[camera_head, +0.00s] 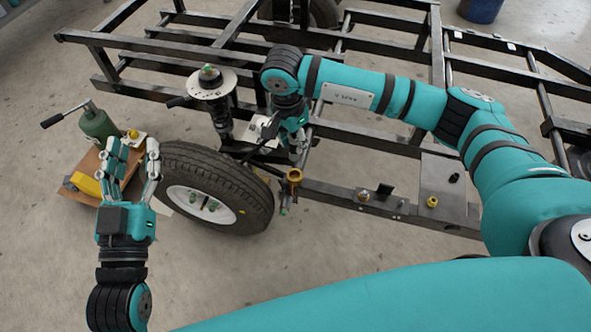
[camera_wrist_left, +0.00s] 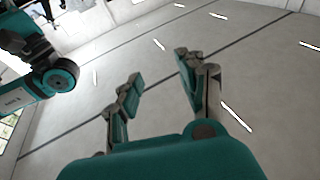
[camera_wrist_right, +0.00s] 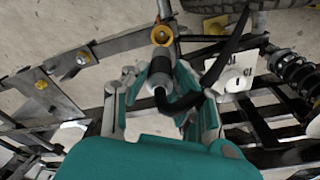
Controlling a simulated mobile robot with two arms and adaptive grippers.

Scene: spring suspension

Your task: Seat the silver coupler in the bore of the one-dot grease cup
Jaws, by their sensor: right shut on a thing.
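My right gripper (camera_head: 297,141) is at the frame beside the wheel, just above a yellow cup (camera_head: 295,176). In the right wrist view it is shut on a silver-grey coupler (camera_wrist_right: 160,66) with a dark band and a black hose bending away. The coupler's far end points toward the yellow cup (camera_wrist_right: 162,36), close to its rim; whether it touches or enters the bore cannot be told. I cannot make out a dot mark on this cup. My left gripper (camera_head: 134,158) is open and empty, raised left of the wheel; its fingers are apart in the left wrist view (camera_wrist_left: 158,80).
A wheel (camera_head: 180,165) and a spring strut (camera_head: 211,90) stand left of the right gripper. Another yellow piece (camera_head: 432,202) sits on the frame at right. A cart (camera_head: 85,165) with a green bottle (camera_head: 97,122) is at left. Black frame rails surround the right arm.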

